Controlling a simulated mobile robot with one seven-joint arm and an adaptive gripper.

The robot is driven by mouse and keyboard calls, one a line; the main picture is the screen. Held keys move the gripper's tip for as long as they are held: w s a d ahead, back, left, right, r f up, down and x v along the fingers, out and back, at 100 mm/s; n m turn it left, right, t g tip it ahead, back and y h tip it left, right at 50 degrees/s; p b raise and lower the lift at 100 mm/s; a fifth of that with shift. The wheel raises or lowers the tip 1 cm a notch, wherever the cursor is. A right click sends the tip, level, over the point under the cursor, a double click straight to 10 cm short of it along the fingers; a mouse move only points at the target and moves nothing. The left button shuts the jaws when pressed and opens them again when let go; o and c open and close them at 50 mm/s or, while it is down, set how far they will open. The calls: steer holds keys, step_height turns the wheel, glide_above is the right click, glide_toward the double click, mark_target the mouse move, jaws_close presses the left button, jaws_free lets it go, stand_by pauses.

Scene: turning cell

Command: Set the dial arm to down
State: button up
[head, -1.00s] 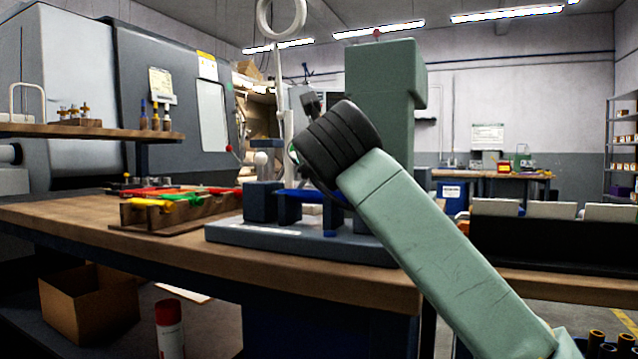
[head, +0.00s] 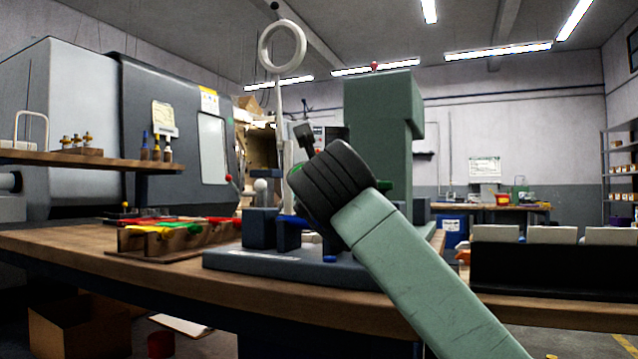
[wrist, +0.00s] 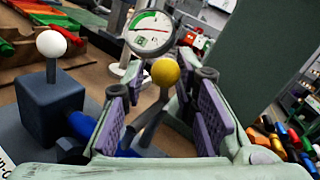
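A yellow ball knob (wrist: 165,72) on a grey rod stands between my spread fingers in the wrist view, apparently the dial arm's handle. Behind it is a round white dial (wrist: 152,32) with a green and red scale; I cannot tell how the rod joins it. My gripper (wrist: 163,94) is open, with a purple-padded finger on each side of the rod. No clear contact with the knob shows. In the head view my own arm hides most of the dial and the gripper.
A white ball knob (wrist: 51,43) stands on a dark block at left, also in the head view (head: 261,186). A green column (head: 378,130) rises at right. A wooden tray (head: 170,240) of coloured tools lies left. A white ring (head: 282,46) on a post stands behind.

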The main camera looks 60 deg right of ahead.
steer(key=shift+o, duration=0.8)
steer(key=shift+s+d, duration=0.1)
steer(key=shift+s, duration=0.05)
